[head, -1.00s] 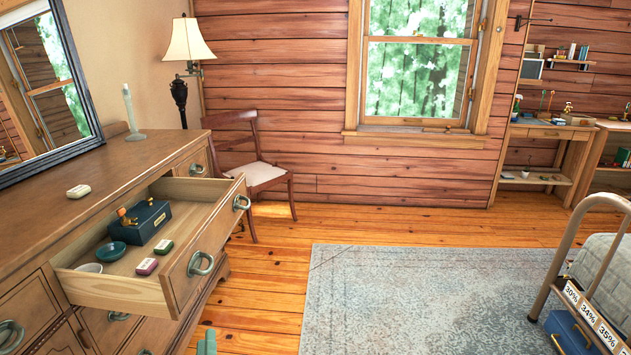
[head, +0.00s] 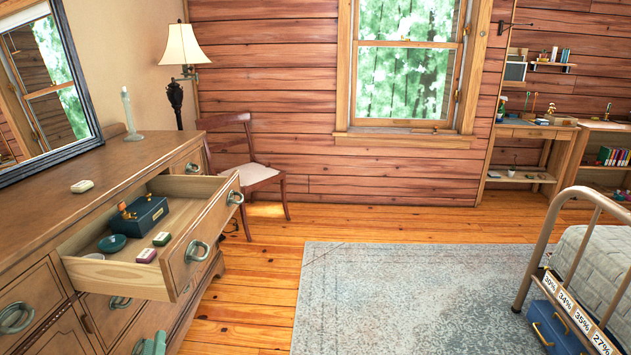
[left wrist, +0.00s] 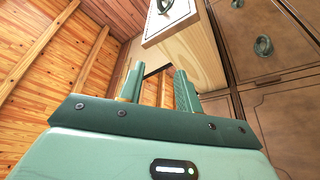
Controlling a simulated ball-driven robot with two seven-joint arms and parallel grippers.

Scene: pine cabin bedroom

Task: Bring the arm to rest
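My left gripper (head: 153,343) shows only as green fingertips at the bottom edge of the head view, low in front of the dresser (head: 40,225). In the left wrist view its two green fingers (left wrist: 158,88) stand apart with nothing between them, so it is open and empty. The pulled-out drawer (head: 125,276) is above and beyond the fingers; its pale underside and front show in the wrist view (left wrist: 190,52). My right gripper is in neither view.
Free floor and a rug (head: 390,290) lie to the right, then a bed (head: 600,265).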

